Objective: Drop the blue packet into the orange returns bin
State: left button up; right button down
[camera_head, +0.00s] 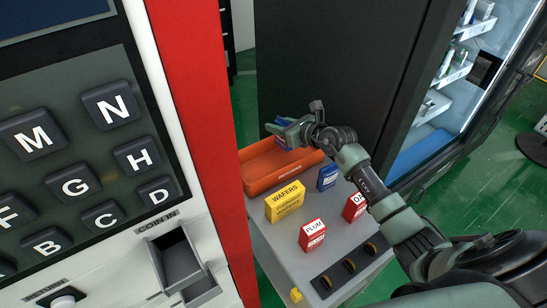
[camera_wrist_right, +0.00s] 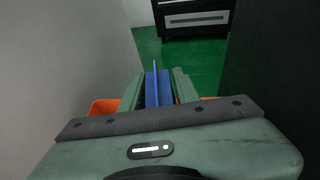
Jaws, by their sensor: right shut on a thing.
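My right gripper (camera_head: 280,130) is shut on a blue packet (camera_head: 282,121) and holds it above the orange returns bin (camera_head: 268,176). Most of the packet is hidden by the fingers in the head view. In the right wrist view the blue packet (camera_wrist_right: 158,88) stands on edge between the two fingers (camera_wrist_right: 157,92), and parts of the orange bin (camera_wrist_right: 103,107) show below on both sides. The bin sits at the far end of the grey counter. My left gripper is not in view.
On the grey counter (camera_head: 268,250) stand a yellow wafers box (camera_head: 285,201), a red plum box (camera_head: 312,236), another red box (camera_head: 354,208) and another blue packet (camera_head: 327,177). A red-edged keypad machine (camera_head: 185,90) rises at left. A dark cabinet (camera_head: 330,60) stands behind.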

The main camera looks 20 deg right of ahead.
aim_at(278, 139)
jog(key=shift+s+f+b, duration=0.25)
jog(key=shift+f+b, duration=0.25)
jog(key=shift+b, duration=0.05)
notch_tip(278, 139, down, 4)
jog(key=b, duration=0.4)
jog(key=shift+w+f, duration=0.1)
jog(key=shift+f, duration=0.3)
jog(key=shift+r, duration=0.1)
jog(key=c, duration=1)
grip_release()
jog(key=shift+o, duration=0.2)
jog(key=v, duration=0.8)
jog(key=shift+b, duration=0.45)
